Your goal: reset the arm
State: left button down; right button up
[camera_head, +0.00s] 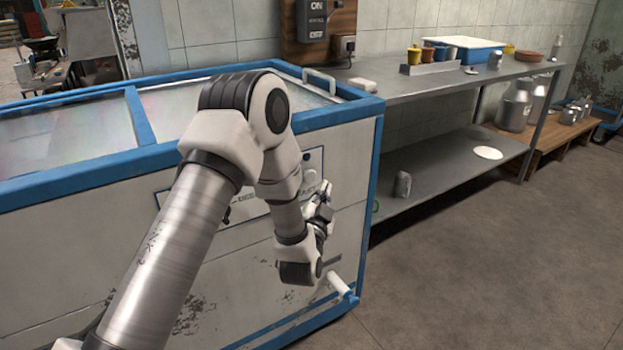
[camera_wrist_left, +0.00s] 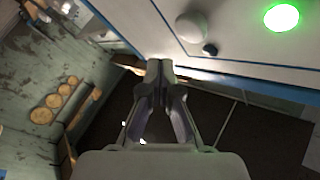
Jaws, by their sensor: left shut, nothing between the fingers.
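My left arm comes in from the lower left in the head view and bends down in front of the blue-and-white chest unit. My left gripper (camera_head: 322,205) is near the right part of the unit's front panel, partly hidden by my wrist links. In the left wrist view, the gripper (camera_wrist_left: 159,70) has its fingertips together with nothing between them. A white knob (camera_wrist_left: 191,27) and a lit green light (camera_wrist_left: 282,17) on the panel show beyond it there. I cannot tell whether the gripper touches the panel. My right gripper is in neither view.
The chest unit (camera_head: 345,165) fills the left, with a white pipe (camera_head: 341,286) low on its front. A steel shelf table (camera_head: 430,85) with a blue-rimmed tray (camera_head: 465,46) and small pots stands to the right. Metal cans (camera_head: 515,108) stand beyond. The floor (camera_head: 480,270) at right is clear.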

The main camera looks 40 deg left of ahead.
pick_arm(q)
jog(key=shift+s+d, duration=0.3)
jog(key=shift+d, duration=0.5)
jog(key=shift+f, duration=0.1)
